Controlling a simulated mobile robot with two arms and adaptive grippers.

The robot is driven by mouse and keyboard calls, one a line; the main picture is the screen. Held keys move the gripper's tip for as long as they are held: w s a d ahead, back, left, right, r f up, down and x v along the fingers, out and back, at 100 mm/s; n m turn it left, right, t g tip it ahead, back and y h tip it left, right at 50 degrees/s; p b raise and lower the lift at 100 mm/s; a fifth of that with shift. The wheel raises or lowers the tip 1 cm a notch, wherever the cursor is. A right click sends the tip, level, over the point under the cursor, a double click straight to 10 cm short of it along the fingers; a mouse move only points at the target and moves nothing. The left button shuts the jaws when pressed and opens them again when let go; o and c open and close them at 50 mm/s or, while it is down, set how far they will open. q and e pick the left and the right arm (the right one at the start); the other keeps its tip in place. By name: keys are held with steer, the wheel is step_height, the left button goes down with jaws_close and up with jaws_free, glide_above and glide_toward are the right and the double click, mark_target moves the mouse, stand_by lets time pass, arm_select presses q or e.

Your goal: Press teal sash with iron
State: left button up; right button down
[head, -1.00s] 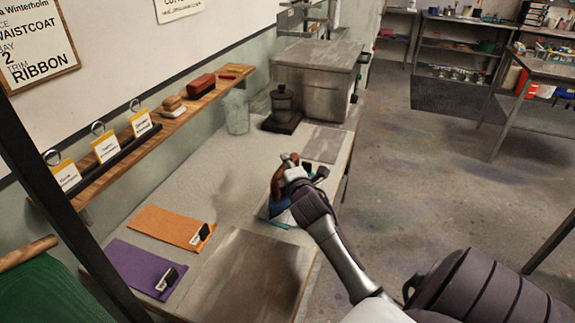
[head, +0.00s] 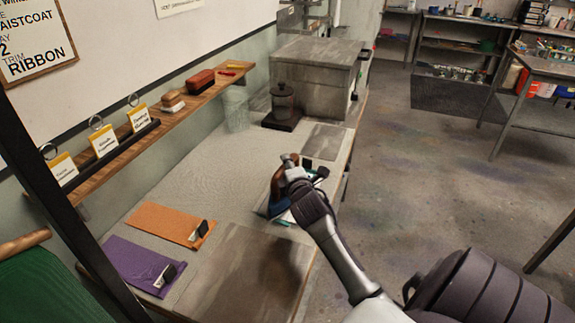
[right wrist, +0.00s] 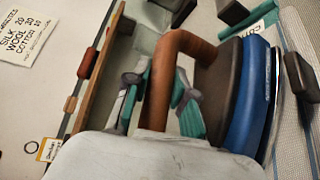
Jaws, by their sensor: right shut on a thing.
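My right gripper (head: 291,169) is shut on the brown handle of the iron (head: 277,208), over the right edge of the worktable. In the right wrist view, the iron (right wrist: 248,100) shows its curved brown handle, dark top and blue body. A narrow teal edge of the sash (head: 286,222) shows just below the iron in the head view; the iron and gripper hide most of the rest. I cannot tell whether the iron's sole touches it. My left gripper is not in view.
An orange cloth (head: 165,224) and a purple cloth (head: 135,264), each with a tag, lie at the left of the worktable (head: 215,180). A grey board (head: 245,275) lies in front. A dark pot (head: 283,105) and grey box (head: 315,82) stand behind. The middle is clear.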

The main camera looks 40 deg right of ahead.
steer(key=shift+f+b, duration=0.3)
steer(key=shift+f, duration=0.05)
stand_by(0.6)
steer(key=shift+s+a+f, duration=0.1)
steer(key=shift+f, duration=0.2)
stand_by(2.1)
step_height(320, 180, up, 2)
steer(key=shift+r+p, duration=0.1)
steer(key=shift+p, duration=1)
steer(key=shift+r+p, duration=1.5)
steer(key=shift+r, duration=0.15)
